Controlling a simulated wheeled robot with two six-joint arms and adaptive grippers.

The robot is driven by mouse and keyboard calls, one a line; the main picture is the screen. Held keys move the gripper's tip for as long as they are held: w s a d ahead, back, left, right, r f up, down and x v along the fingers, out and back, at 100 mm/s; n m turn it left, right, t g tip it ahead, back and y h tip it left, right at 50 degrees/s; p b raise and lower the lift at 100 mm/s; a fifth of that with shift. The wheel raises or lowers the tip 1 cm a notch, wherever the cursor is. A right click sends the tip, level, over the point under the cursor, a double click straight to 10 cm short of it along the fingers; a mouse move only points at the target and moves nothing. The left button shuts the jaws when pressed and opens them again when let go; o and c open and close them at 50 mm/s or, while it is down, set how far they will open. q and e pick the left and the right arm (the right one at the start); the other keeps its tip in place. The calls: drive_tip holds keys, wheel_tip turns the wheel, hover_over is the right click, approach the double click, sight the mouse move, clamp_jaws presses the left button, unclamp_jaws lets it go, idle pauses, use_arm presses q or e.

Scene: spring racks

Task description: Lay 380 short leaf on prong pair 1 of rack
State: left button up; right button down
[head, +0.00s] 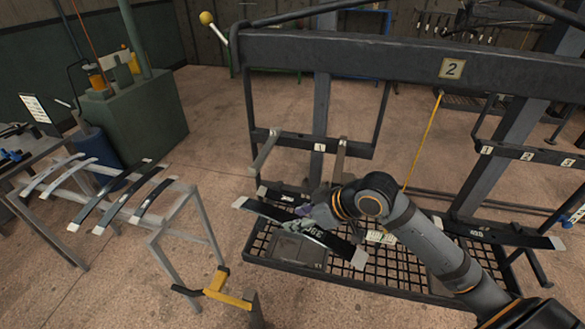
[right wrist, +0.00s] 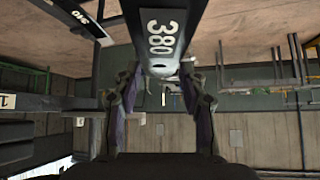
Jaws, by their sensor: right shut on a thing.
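The 380 short leaf (head: 325,240) is a dark, slightly curved strip with pale ends and a white 380 mark. My right gripper (head: 303,218) is shut on it near its middle. The leaf slants down to the right, in front of and below the prongs. In the right wrist view the leaf (right wrist: 162,38) runs up from between the fingers (right wrist: 162,95). The rack (head: 400,58) has a lower bar with a 1 plate (head: 319,147). Its two prongs, left (head: 264,153) and right (head: 340,157), look empty. My left gripper is not in view.
A mesh shelf (head: 400,275) lies below the prongs, with other dark leaves (head: 490,232) along it. A grey stand (head: 190,205) at left holds several leaves. A yellow cord (head: 424,135) hangs from the top beam. A yellow-and-black bracket (head: 217,285) is at the lower left.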

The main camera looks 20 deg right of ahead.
wheel_tip(320, 180, up, 13)
drive_tip(key=w+a+n+g+y+p, duration=0.1)
drive_tip(key=n+y, duration=0.1)
drive_tip(key=n, duration=0.1)
drive_tip(key=shift+w+a+n, duration=0.15)
drive_tip(key=shift+a+n, duration=0.15)
drive_tip(key=shift+a, duration=0.1)
drive_tip(key=shift+f, duration=0.1)
drive_tip(key=w+d+f+p, duration=0.3)
drive_tip(key=w+d, duration=0.6)
drive_tip(key=w, duration=0.3)
drive_tip(key=shift+f+g, duration=0.3)
